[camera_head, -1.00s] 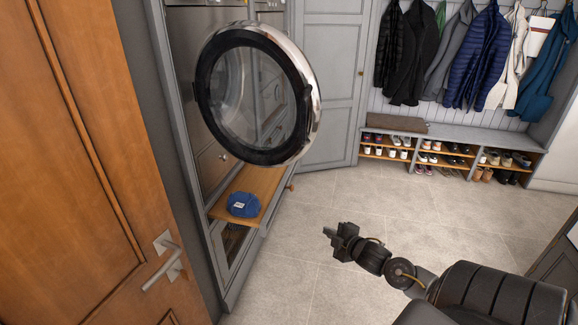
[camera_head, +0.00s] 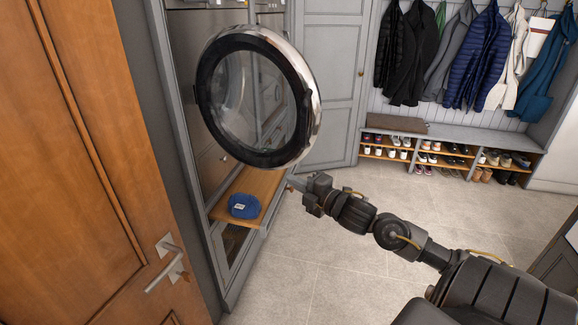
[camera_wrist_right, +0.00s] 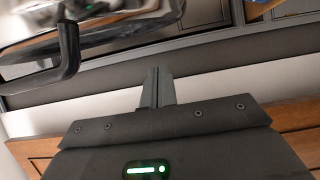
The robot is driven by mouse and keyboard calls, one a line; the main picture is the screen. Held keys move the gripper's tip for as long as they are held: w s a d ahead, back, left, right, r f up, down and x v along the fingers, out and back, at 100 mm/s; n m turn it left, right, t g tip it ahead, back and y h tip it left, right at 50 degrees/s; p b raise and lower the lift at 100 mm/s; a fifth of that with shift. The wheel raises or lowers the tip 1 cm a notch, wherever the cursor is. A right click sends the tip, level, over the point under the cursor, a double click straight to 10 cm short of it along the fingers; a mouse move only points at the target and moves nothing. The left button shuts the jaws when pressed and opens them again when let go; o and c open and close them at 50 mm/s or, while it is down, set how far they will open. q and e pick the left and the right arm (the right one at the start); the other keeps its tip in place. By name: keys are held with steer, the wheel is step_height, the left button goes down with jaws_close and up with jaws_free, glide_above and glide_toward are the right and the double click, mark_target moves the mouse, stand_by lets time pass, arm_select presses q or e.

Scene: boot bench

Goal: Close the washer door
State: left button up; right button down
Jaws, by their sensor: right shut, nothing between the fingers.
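The washer door (camera_head: 305,75) stands open, a round chrome-rimmed door with a dark ring and clear glass, swung out from the grey cabinet. My right gripper (camera_head: 292,181) is shut and empty, just below and to the right of the door's lower rim, apart from it in the head view. In the right wrist view my shut fingers (camera_wrist_right: 157,88) point up the picture. Part of the door with a dark curved handle (camera_wrist_right: 66,58) shows at the upper left there. The washer's opening is mostly hidden behind the door. My left gripper is not in view.
A pulled-out wooden shelf (camera_head: 262,184) with a blue cap (camera_head: 243,206) is below the door. A wooden door (camera_head: 75,150) with a metal handle stands at the left. A shoe bench (camera_head: 455,143) and hanging coats are at the back. The tiled floor is clear.

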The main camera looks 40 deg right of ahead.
steer(key=w+d+p, duration=0.3)
steer(key=w, duration=0.3)
steer(key=shift+w, duration=0.35)
steer(key=shift+d, duration=0.1)
